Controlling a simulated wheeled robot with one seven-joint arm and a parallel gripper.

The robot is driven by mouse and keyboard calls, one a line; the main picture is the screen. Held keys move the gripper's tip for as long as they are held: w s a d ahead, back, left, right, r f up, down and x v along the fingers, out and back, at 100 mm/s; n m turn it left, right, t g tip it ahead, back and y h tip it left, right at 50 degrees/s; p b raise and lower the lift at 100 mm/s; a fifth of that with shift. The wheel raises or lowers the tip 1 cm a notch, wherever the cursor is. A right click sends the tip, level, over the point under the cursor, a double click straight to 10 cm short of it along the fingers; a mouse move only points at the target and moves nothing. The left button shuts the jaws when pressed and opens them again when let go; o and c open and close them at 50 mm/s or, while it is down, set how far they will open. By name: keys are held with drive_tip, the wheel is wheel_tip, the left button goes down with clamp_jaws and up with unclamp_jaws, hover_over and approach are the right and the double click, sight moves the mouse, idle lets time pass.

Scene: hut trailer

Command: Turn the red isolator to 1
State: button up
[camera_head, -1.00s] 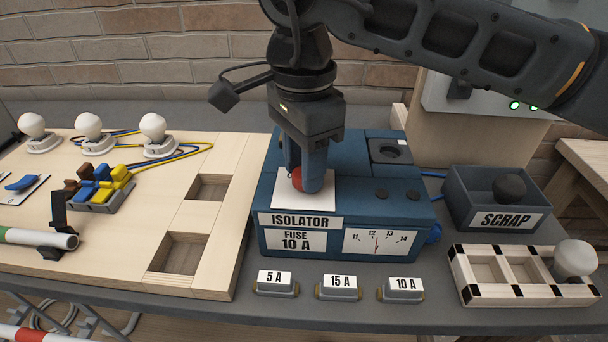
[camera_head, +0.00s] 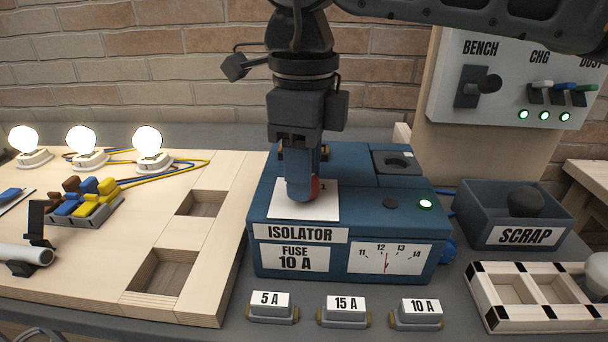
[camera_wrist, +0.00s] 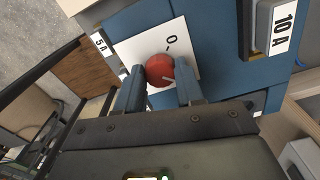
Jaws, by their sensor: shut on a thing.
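The red isolator knob (camera_wrist: 160,70) sits on a white plate (camera_head: 285,207) on top of the blue isolator box (camera_head: 400,265). My gripper (camera_head: 303,192) points down over the plate, its fingers shut on the knob's two sides; the wrist view shows them too (camera_wrist: 160,84). In the head view only a red sliver of knob shows beside the fingers. The knob's white mark (camera_wrist: 168,79) points away from the "0". A green lamp (camera_head: 425,203) glows on the box.
Three bulbs (camera_head: 82,140) glow on the wooden board (camera_head: 110,270). Fuses marked 5 A (camera_head: 270,305), 15 A (camera_head: 344,310) and 10 A (camera_head: 416,312) stand in front of the box. The scrap bin (camera_head: 515,220) is to the right. A switch panel (camera_head: 510,90) rises behind it.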

drive_tip(key=shift+m, duration=0.5)
drive_tip(key=o, duration=1)
drive_tip(key=shift+o, duration=0.2)
drive_tip(key=shift+r, duration=0.1)
wheel_tip(320, 180, up, 8)
drive_tip(key=shift+f, duration=0.15)
